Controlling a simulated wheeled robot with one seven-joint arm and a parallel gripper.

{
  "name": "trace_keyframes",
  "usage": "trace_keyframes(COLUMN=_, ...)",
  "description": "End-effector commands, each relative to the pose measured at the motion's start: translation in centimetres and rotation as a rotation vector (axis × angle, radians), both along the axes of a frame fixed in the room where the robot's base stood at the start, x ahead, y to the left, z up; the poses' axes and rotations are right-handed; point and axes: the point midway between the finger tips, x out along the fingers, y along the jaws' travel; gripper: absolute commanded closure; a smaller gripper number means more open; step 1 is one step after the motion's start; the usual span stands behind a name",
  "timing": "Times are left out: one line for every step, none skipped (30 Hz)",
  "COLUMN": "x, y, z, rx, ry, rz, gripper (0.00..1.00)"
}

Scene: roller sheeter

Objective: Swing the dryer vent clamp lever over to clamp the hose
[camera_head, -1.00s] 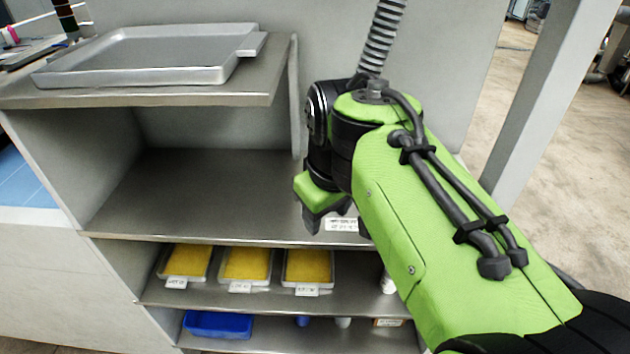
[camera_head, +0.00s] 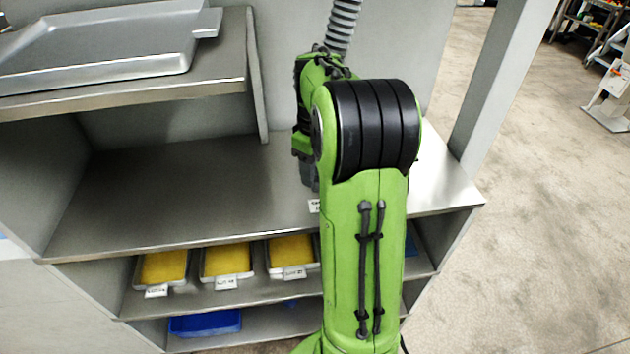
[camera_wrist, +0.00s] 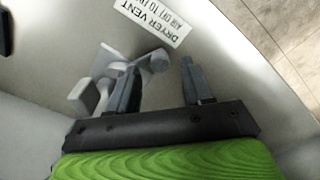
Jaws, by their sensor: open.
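In the wrist view my gripper (camera_wrist: 160,78) is open, with its two dark fingers apart. A light grey clamp fitting (camera_wrist: 84,97) lies beside and partly behind the left finger. A grey lever-like piece (camera_wrist: 155,61) reaches from it past that fingertip, toward the gap between the fingers; I cannot tell if they touch. A label reading "DRYER VENT" (camera_wrist: 158,22) is on the metal surface just beyond. In the head view the grey ribbed hose (camera_head: 342,22) rises behind my arm. There my arm hides the clamp and most of my gripper.
A metal tray (camera_head: 100,45) sits on the upper left shelf. Several yellow-filled trays (camera_head: 226,262) and a blue bin (camera_head: 205,322) are on the lower shelves. The middle shelf (camera_head: 170,190) is bare to the left of my arm. A grey post (camera_head: 505,75) stands at right.

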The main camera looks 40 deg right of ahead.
Motion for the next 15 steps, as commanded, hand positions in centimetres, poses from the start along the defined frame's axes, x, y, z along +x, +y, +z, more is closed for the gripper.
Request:
trace_keyframes(x=-0.1, y=0.0, z=-1.2, rx=0.003, ry=0.003, rz=-0.001, gripper=0.5)
trace_keyframes(x=0.0, y=0.0, z=-1.6, rx=0.002, ry=0.001, rz=-0.001, gripper=0.5)
trace_keyframes(x=0.0, y=0.0, z=-2.1, rx=0.001, ry=0.001, rz=0.0, gripper=0.5)
trace_keyframes(x=0.0, y=0.0, z=-2.4, rx=0.001, ry=0.0, rz=0.0, gripper=0.5)
trace_keyframes(x=0.0, y=0.0, z=-2.6, rx=0.001, ry=0.0, rz=0.0, gripper=0.5)
trace_keyframes(x=0.0, y=0.0, z=-2.8, rx=0.0, ry=0.0, rz=0.0, gripper=0.5)
trace_keyframes(x=0.0, y=0.0, z=-2.9, rx=0.0, ry=0.0, rz=0.0, gripper=0.5)
trace_keyframes(x=0.0, y=0.0, z=-2.9, rx=-0.001, ry=-0.001, rz=0.0, gripper=0.5)
trace_keyframes(x=0.0, y=0.0, z=-3.0, rx=-0.001, ry=-0.001, rz=0.0, gripper=0.5)
trace_keyframes(x=0.0, y=0.0, z=-3.0, rx=-0.001, ry=-0.001, rz=0.0, gripper=0.5)
trace_keyframes(x=0.0, y=0.0, z=-2.9, rx=-0.001, ry=-0.001, rz=0.0, gripper=0.5)
trace_keyframes(x=0.0, y=0.0, z=-2.9, rx=-0.001, ry=-0.001, rz=0.0, gripper=0.5)
trace_keyframes(x=0.0, y=0.0, z=-2.9, rx=-0.001, ry=-0.001, rz=0.0, gripper=0.5)
trace_keyframes(x=0.0, y=0.0, z=-2.9, rx=-0.001, ry=-0.001, rz=0.0, gripper=0.5)
trace_keyframes(x=0.0, y=0.0, z=-2.9, rx=-0.001, ry=-0.001, rz=0.0, gripper=0.56)
